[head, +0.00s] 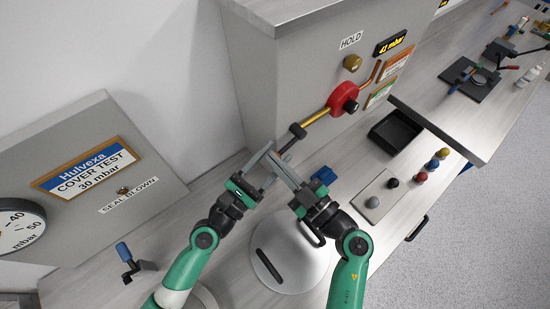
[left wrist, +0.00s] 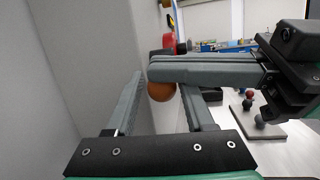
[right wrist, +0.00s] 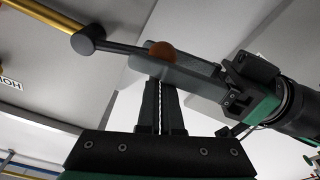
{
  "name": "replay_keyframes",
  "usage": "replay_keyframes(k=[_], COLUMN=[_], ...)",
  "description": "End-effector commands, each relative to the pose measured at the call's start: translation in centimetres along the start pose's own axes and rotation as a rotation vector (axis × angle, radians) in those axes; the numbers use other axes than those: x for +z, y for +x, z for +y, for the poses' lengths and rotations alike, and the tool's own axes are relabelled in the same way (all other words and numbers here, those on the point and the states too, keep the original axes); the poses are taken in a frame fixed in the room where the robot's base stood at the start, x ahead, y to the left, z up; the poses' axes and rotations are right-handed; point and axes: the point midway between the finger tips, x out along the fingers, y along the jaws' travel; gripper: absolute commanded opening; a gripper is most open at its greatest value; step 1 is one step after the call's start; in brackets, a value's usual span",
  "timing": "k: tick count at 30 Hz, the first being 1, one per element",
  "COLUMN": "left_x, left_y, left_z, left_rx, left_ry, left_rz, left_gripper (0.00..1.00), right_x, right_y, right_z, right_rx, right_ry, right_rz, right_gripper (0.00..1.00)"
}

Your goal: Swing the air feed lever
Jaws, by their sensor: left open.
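The lever runs from a red hub (head: 343,98) on the grey chamber wall as a brass rod (head: 315,117) to a dark collar (head: 298,130). In the right wrist view a dark thinner rod continues from the collar (right wrist: 88,40) to an orange ball (right wrist: 162,48). My left gripper (head: 278,152) is open; the ball shows between its fingers in the left wrist view (left wrist: 162,92). My right gripper (head: 271,158) has its fingers together and crosses the left one. Its tips are near the ball, with nothing visible between them. The ball is partly hidden by the fingers; contact is unclear.
A display (head: 394,43) reads 41 mbar beside a HOLD label (head: 351,40). A black tray (head: 412,120) and a button panel (head: 372,200) lie to the right. A round steel plate (head: 310,262) is below my grippers. The tilted cover panel (head: 70,130) stands left.

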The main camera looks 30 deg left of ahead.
Motion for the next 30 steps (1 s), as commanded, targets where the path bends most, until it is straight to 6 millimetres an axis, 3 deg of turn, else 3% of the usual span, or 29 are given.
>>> replay_keyframes(k=[5, 18, 26, 30], left_x=[0.5, 0.1, 0.2, 1.3], left_y=[-1.2, -7.3, -8.0, -7.5], left_z=[-0.2, 0.0, -0.1, -1.0], left_rx=[-0.005, -0.002, -0.001, -0.021], left_ry=[-0.009, -0.001, 0.012, 0.186], left_rz=[-0.011, -0.002, -0.003, -0.023], left_gripper=[0.72, 0.72, 0.72, 0.72], right_x=[0.7, 0.6, 0.3, 0.2], right_y=[-0.1, -0.1, 0.0, 0.0], right_z=[-0.2, -0.1, -0.1, -0.1], right_rx=[0.002, 0.003, 0.000, -0.001], right_ry=[0.002, 0.000, 0.000, 0.000], right_rz=[-0.017, -0.015, -0.009, -0.007], right_gripper=[0.00, 0.00, 0.00, 0.00])
